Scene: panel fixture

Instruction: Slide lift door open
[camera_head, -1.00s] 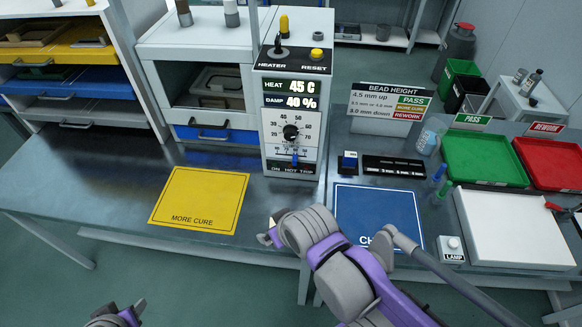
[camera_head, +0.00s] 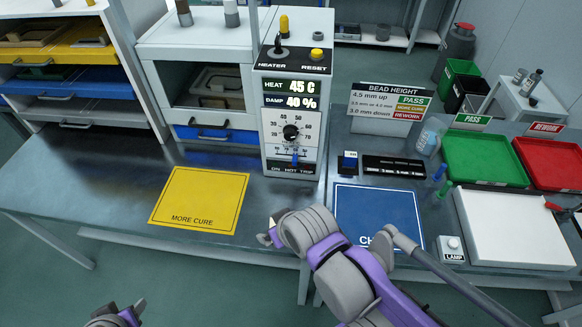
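The white cabinet (camera_head: 150,48) stands at the back left of the bench. Its front bay (camera_head: 180,95) shows a dim interior with a box (camera_head: 218,86) inside. I cannot make out a separate lift door panel, so its position is unclear. A blue drawer (camera_head: 215,134) with a dark handle is under the bay. My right gripper (camera_head: 268,236) is over the bench's front edge, right of the yellow mat and well short of the cabinet; its wrist hides most of its fingers. My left gripper (camera_head: 118,317) is cut off at the bottom edge, far from the cabinet. Neither visibly touches anything.
A heater control box (camera_head: 293,110) reading 45 C and 40% stands right of the bay. The yellow MORE CURE mat (camera_head: 200,198) lies flat in front. A blue mat (camera_head: 375,212), green tray (camera_head: 485,158) and red tray (camera_head: 555,162) are right. The left bench is clear.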

